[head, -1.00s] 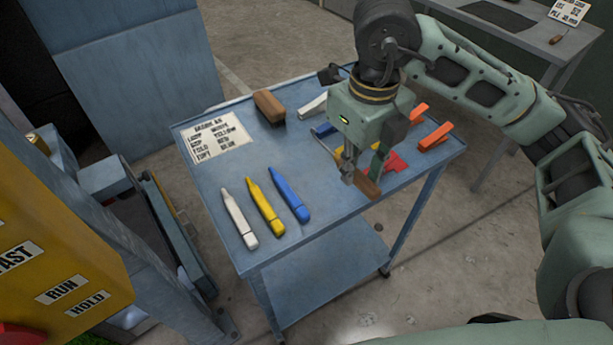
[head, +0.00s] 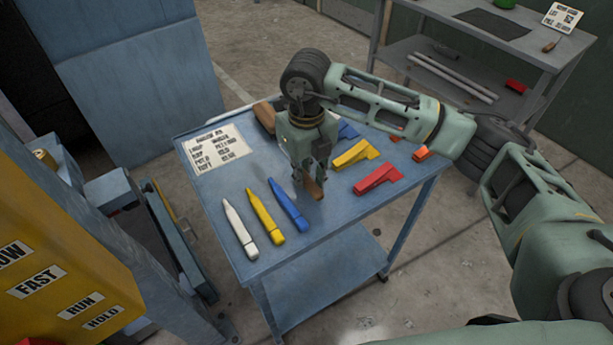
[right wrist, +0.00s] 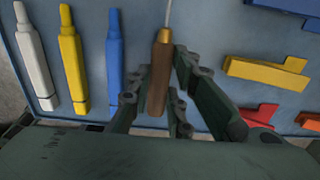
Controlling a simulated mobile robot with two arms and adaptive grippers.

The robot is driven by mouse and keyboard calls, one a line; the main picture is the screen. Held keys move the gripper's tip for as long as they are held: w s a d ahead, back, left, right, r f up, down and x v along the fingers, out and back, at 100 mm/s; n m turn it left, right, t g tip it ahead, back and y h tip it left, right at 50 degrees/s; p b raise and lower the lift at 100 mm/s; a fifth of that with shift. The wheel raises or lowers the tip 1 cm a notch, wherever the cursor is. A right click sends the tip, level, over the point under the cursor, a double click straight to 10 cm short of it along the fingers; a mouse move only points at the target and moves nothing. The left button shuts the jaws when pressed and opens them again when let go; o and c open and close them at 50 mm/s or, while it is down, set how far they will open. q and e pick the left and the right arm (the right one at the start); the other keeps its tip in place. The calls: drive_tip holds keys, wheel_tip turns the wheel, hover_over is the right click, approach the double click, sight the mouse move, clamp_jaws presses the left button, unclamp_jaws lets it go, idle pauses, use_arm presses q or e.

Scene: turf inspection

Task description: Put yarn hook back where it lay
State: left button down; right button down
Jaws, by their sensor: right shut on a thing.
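The yarn hook (head: 315,189) has a brown wooden handle. In the right wrist view its handle (right wrist: 159,75) shows with a brass collar and a thin pale shaft running up out of the picture. My right gripper (head: 309,178) is shut on the handle, over the blue table (head: 335,217), just right of the blue marker-like tool. In the right wrist view its fingers (right wrist: 157,92) stand on both sides of the handle. I cannot tell whether the hook touches the tabletop. The hook's tip is hidden in the head view. My left gripper is not in view.
White (head: 239,229), yellow (head: 262,218) and blue (head: 288,205) tools lie in a row to the left. Blue, yellow (head: 355,153), red (head: 378,178) and orange pieces lie to the right. The front tabletop is clear.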

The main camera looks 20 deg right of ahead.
sight(307, 177)
wheel_tip(307, 177, down, 2)
drive_tip(key=shift+d+f, duration=0.1)
drive_tip(key=shift+f, duration=0.1)
drive_tip(key=shift+f, duration=0.2)
drive_tip(key=c, duration=1.6)
unclamp_jaws()
drive_tip(key=shift+r, duration=0.1)
drive_tip(key=shift+r, duration=0.2)
wheel_tip(307, 177, up, 12)
drive_tip(key=shift+b, duration=1.15)
